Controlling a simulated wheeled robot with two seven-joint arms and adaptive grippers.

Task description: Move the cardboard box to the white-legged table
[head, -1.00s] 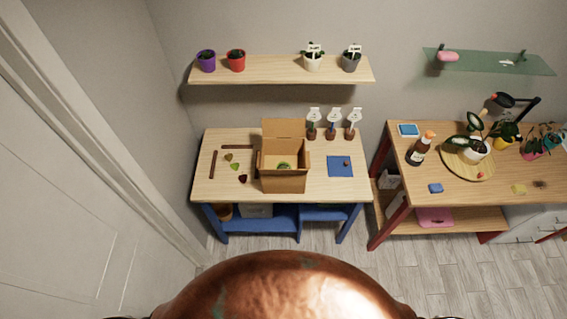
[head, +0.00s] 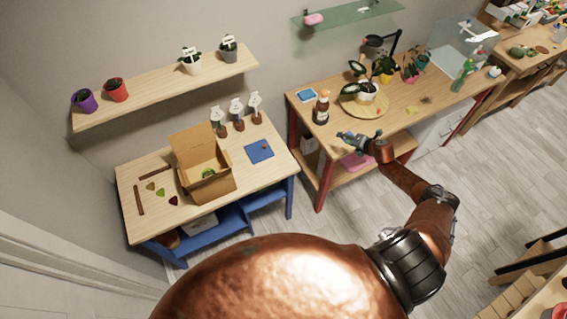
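The cardboard box (head: 208,187) stands with its flaps open on the blue-legged table (head: 240,181), at the left of the head view. Something green lies inside it. My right gripper (head: 345,140) is in front of the red-legged table, well to the right of the box and apart from it. It is too small to tell whether its fingers are open or shut. My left gripper is out of view. I see no table with clearly white legs.
The red-legged table (head: 398,117) holds a brown bottle (head: 321,107), a lamp and potted plants. Wooden furniture (head: 530,290) stands at lower right. The grey floor (head: 490,180) between is clear.

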